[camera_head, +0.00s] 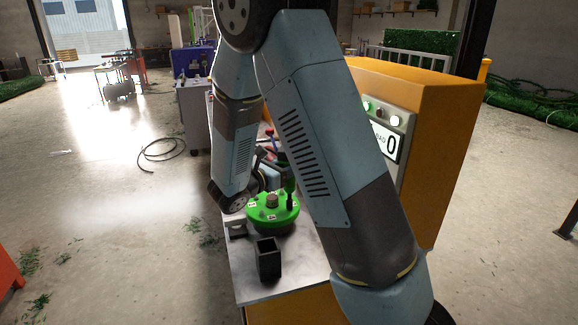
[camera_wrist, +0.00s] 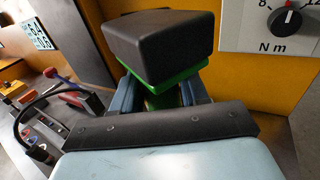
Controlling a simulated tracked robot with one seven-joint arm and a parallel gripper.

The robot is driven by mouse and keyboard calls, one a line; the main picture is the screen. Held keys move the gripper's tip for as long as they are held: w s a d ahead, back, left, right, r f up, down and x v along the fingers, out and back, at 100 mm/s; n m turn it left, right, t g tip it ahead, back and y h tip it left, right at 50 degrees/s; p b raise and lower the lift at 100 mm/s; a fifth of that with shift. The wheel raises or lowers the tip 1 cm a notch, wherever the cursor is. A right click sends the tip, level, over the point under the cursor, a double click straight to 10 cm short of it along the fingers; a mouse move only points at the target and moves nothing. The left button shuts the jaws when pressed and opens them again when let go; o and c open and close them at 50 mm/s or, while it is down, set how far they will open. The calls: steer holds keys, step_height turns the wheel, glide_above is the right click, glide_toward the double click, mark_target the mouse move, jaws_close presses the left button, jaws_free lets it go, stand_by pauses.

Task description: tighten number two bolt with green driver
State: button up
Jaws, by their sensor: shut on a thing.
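The green driver has a dark block-shaped top (camera_wrist: 160,45) over a green collar, seen close in the wrist view. My gripper (camera_wrist: 165,95) is shut on the green driver, with a finger on each side below the block. In the head view the green driver (camera_head: 290,185) stands roughly upright at the back right of the round green bolt plate (camera_head: 265,220). Its tip meets or nearly meets the plate; I cannot tell which bolt is under it. Small white number tags on the plate are too small to read. My arm hides part of the scene.
An empty black square holder (camera_head: 268,262) stands in front of the plate on the metal table (camera_head: 255,291). An orange cabinet (camera_head: 432,130) with a display reading 0 stands close on the right. In the wrist view a Nm dial (camera_wrist: 287,20) is on the cabinet. Tools and cables lie at left.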

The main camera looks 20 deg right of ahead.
steer(key=shift+f, duration=0.55)
stand_by(1.9)
steer(key=shift+r, duration=2.6)
